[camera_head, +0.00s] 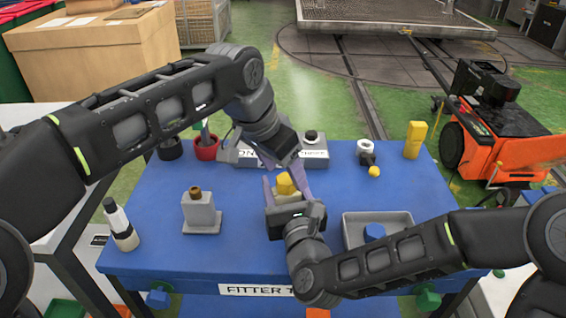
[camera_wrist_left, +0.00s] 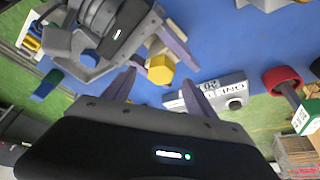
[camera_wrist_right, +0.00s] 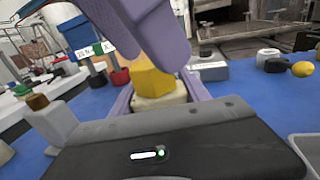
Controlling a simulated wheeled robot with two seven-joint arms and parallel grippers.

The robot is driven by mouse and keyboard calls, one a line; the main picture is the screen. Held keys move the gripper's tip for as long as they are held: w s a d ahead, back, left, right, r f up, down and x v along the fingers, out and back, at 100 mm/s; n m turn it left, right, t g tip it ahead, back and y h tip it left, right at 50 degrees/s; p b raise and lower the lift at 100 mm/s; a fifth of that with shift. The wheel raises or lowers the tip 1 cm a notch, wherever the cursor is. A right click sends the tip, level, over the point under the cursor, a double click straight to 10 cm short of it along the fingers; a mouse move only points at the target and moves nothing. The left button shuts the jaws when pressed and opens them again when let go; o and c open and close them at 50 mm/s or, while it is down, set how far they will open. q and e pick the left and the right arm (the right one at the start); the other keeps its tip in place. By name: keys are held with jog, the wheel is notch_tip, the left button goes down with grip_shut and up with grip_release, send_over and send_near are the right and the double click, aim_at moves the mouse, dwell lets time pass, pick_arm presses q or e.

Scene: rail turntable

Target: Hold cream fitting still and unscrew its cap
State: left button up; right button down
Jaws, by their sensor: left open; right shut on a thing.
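The cream fitting (camera_wrist_right: 160,101) stands on the blue table with its yellow faceted cap (camera_wrist_right: 153,80) on top. The cap also shows in the head view (camera_head: 285,185) and in the left wrist view (camera_wrist_left: 160,69). My right gripper (camera_head: 285,190) is shut on the cream fitting, one finger on each side, below the cap. My left gripper (camera_head: 281,164) is open just above the cap. In the left wrist view the cap shows just beyond the gap between its fingers (camera_wrist_left: 160,84), apart from both. The fitting's lower part is hidden behind my right gripper.
A grey tray (camera_head: 350,231) with a blue piece (camera_head: 374,231) lies at right. A grey stand (camera_head: 201,215) and a white bottle (camera_head: 121,226) are at left. Behind are a red cup (camera_head: 206,150), a labelled grey box (camera_head: 315,157) and a yellow block (camera_head: 414,139).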

pick_arm(q)
jog(key=shift+f, duration=1.15)
grip_shut()
jog(key=n, duration=0.1)
jog(key=n+y, duration=0.1)
jog(key=n, duration=0.1)
jog(key=n+t, duration=0.1)
jog(key=shift+s+d, duration=0.1)
jog(key=shift+d, duration=0.15)
jog(key=shift+n+y, duration=0.5)
jog(key=shift+n, duration=0.6)
